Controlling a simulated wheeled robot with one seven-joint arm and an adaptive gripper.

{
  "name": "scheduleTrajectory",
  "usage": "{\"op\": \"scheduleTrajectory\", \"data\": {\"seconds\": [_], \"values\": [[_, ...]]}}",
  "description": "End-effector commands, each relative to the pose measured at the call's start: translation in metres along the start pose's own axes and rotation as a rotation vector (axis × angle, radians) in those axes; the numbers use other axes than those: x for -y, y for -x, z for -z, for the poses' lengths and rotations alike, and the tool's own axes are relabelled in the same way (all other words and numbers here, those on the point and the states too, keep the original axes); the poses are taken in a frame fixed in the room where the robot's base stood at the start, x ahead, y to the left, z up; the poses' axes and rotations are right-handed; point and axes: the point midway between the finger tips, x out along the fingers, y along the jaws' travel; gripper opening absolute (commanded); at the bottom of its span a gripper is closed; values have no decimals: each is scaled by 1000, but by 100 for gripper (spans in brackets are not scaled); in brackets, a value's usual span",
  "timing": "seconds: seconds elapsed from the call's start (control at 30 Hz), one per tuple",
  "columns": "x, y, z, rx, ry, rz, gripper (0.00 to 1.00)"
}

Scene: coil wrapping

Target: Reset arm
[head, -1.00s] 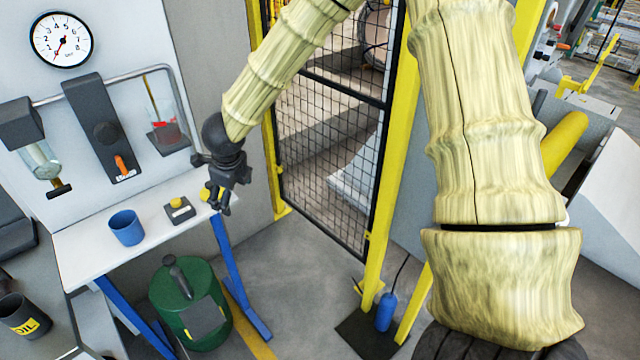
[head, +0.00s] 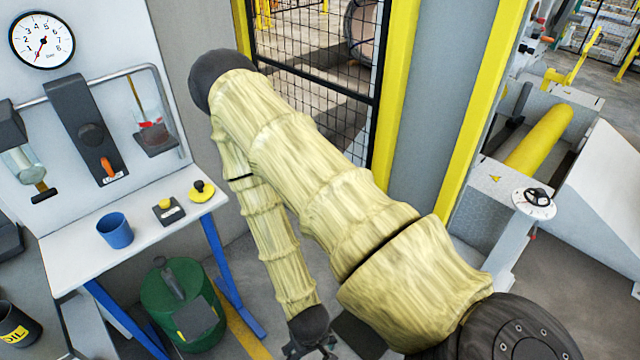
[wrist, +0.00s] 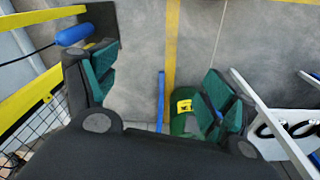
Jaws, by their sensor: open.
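My arm, in a pale yellow cover, is folded in the head view, its elbow high near the mesh fence and its forearm hanging down. My gripper (head: 312,346) is at the bottom of the head view, partly cut off by the frame edge. It is to the right of the green drum (head: 182,304) and clear of the white table (head: 75,250). In the wrist view my gripper (wrist: 158,92) points down at the floor with its two green-padded fingers wide apart. Nothing is between them.
On the table stand a blue cup (head: 115,230), a small box with a yellow button (head: 168,210) and a yellow round piece with a black knob (head: 201,191). A mesh fence (head: 310,60) is behind my arm. A blue cylinder (wrist: 74,33) lies at left in the wrist view.

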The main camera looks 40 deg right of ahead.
Motion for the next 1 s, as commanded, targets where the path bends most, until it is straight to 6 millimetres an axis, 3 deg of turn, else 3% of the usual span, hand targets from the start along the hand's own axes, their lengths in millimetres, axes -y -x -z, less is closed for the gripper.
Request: {"op": "scheduleTrajectory", "data": {"seconds": [0.03,0.1,0.23,0.63,1.0], "values": [[-1,-2,-18,28,71,12,84],[-2,-4,-36,55,145,29,84],[-3,-4,-51,78,214,49,84],[-3,-9,-52,80,221,53,84],[-1,-58,-56,80,220,52,84]]}}
